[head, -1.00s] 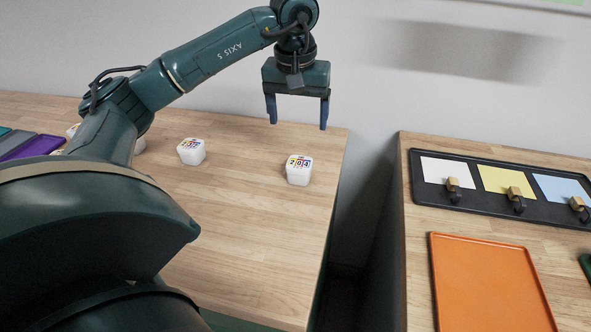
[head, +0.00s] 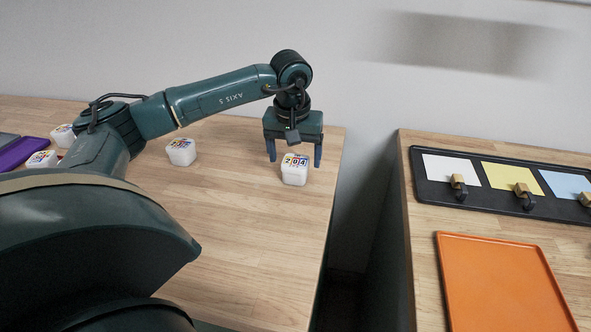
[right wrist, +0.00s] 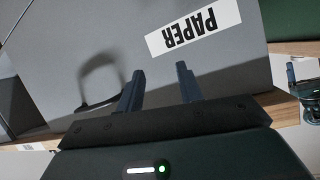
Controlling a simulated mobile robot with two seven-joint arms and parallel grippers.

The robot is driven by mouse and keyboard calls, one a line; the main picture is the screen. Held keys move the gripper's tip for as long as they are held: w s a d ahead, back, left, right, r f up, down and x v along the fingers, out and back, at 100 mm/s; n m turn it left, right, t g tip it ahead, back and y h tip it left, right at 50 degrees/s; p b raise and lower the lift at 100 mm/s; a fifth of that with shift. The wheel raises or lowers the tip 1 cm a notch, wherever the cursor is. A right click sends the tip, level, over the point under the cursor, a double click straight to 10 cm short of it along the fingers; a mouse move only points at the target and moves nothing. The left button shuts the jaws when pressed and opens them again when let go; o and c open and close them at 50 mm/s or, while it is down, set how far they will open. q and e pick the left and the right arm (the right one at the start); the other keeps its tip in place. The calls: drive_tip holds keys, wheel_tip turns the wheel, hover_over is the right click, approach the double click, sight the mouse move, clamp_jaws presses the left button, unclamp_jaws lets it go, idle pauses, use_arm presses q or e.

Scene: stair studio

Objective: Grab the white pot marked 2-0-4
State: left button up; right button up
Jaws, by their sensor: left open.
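The white pot marked 2-0-4 (head: 295,171) stands upright on the wooden table, near its right edge, in the head view. Its lid carries coloured number blocks. My left gripper (head: 294,163) points down just behind the pot, its open fingers spread to either side of it; I cannot tell whether they touch it. In the right wrist view, my right gripper (right wrist: 160,82) has its two fingers apart with nothing between them, before a grey surface with a PAPER label (right wrist: 194,27).
Another white pot (head: 181,152) stands left on the same table, with more pots (head: 42,159) and a purple tray (head: 22,152) at far left. A gap separates this table from the right one, which holds an orange tray (head: 505,285) and a black rack (head: 430,193).

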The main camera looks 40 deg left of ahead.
sight(295, 161)
use_arm(q)
drive_tip(key=f, duration=0.3)
drive_tip(key=shift+w+a+f, duration=0.15)
drive_tip(key=shift+w+a, duration=0.05)
drive_tip(key=shift+w, duration=0.2)
drive_tip(key=shift+c, duration=0.2)
drive_tip(key=c, duration=1.1)
